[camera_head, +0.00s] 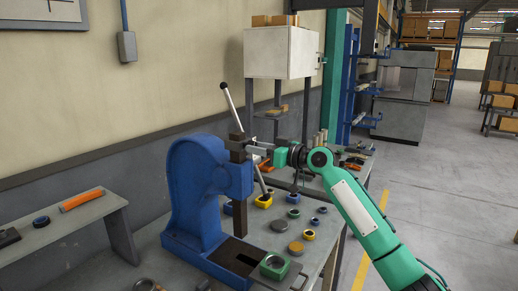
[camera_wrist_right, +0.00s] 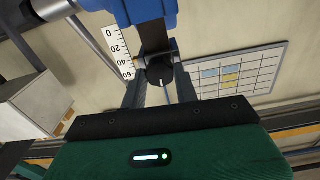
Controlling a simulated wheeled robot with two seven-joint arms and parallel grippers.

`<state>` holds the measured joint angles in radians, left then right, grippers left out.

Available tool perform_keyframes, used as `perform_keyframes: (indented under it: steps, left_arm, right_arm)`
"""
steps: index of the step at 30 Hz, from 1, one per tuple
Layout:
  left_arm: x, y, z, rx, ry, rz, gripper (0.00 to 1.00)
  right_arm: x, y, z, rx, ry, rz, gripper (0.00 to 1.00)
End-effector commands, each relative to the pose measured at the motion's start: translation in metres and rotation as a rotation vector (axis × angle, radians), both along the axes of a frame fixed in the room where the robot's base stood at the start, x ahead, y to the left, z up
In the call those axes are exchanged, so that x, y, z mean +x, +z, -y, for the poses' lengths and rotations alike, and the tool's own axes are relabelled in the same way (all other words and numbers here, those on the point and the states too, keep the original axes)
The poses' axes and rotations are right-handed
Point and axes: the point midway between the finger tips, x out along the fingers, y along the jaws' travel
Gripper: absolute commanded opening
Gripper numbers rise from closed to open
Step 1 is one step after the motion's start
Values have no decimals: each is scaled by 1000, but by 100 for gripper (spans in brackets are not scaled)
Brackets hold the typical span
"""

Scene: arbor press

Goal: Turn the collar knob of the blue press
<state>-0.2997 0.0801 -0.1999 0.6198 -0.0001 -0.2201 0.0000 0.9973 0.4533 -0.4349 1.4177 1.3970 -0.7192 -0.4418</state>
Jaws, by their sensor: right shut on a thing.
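The blue press (camera_head: 190,190) stands on the table at the left of centre in the head view. A dark vertical ram (camera_head: 239,217) passes through its head, with a collar (camera_head: 237,146) above the blue casting. My right gripper (camera_head: 256,149) reaches in from the right at the collar's height. In the right wrist view my right gripper (camera_wrist_right: 160,84) has its fingers on either side of the round dark collar knob (camera_wrist_right: 160,72) and is shut on it. A thin pale line marks the knob's face. In the head view the fingers mostly hide the knob. My left gripper is out of view.
A long lever (camera_head: 231,106) slants across the press head, close to my gripper. Several coloured rings and a green block (camera_head: 274,265) lie on the table right of the press. A white cabinet (camera_head: 280,53) stands behind. A scale plate (camera_wrist_right: 118,52) shows beside the ram.

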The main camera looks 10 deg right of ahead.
Motion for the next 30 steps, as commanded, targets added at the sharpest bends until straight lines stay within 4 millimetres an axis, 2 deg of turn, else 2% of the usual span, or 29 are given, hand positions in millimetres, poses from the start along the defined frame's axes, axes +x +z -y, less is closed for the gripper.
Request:
perform_keyframes:
  steps: [14, 30]
  left_arm:
    - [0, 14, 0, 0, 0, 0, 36]
    - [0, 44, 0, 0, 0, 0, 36]
  right_arm:
    - [0, 2, 0, 309, 0, -306, 7]
    - [0, 3, 0, 674, 0, -667, 7]
